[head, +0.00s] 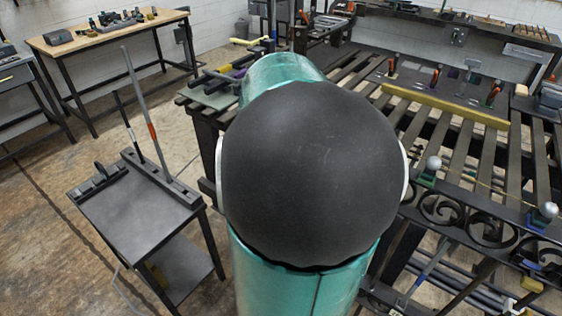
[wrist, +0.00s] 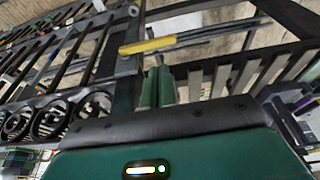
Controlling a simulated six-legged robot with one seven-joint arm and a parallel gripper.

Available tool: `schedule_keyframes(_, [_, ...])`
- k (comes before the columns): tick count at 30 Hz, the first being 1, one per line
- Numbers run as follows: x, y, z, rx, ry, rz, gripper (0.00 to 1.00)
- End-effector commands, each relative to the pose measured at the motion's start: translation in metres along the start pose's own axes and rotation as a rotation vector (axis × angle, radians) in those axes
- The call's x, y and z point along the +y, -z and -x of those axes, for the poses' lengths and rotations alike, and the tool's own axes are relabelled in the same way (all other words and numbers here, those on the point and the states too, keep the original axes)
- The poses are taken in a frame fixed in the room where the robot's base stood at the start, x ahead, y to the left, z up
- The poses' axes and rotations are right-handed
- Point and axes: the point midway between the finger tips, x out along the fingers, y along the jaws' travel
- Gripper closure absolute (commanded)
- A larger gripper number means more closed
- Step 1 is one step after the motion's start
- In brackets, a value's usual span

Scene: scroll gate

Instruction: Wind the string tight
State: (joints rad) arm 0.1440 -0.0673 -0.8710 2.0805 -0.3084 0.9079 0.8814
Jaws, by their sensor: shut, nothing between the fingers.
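My gripper (wrist: 158,78) shows in the wrist view as two green fingers close together, shut and empty. A dark scroll gate (head: 462,220) lies along the near right edge of the slatted bench in the head view; its scrolls also show at left in the wrist view (wrist: 62,117). A white ball-topped piece on a green base (head: 433,164) and another on a blue base (head: 546,211) stand by it. A thin yellowish line, possibly the string (head: 484,187), runs between them; whether it is slack or tight I cannot tell. My arm hides the gripper in the head view.
The slatted bench (head: 432,118) carries a yellow bar (head: 445,105) and several clamps behind it. A small dark cart (head: 140,205) with upright rods stands at left. A wooden-topped table (head: 108,38) is at the back left. Floor between them is clear.

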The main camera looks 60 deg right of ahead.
Motion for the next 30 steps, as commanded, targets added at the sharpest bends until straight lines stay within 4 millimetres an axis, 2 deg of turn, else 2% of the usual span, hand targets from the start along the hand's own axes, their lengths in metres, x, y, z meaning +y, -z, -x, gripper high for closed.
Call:
schedule_keyframes(9, [0.002,-0.001,-0.052,-0.001,-0.006,0.0,1.0])
schedule_keyframes(15, [0.0,0.001,-0.079,0.0,-0.003,0.001,1.0])
schedule_keyframes(21, [-0.003,0.001,-0.09,0.001,0.001,0.004,1.0])
schedule_keyframes(30, [-0.003,0.001,-0.09,0.001,0.002,0.005,1.0])
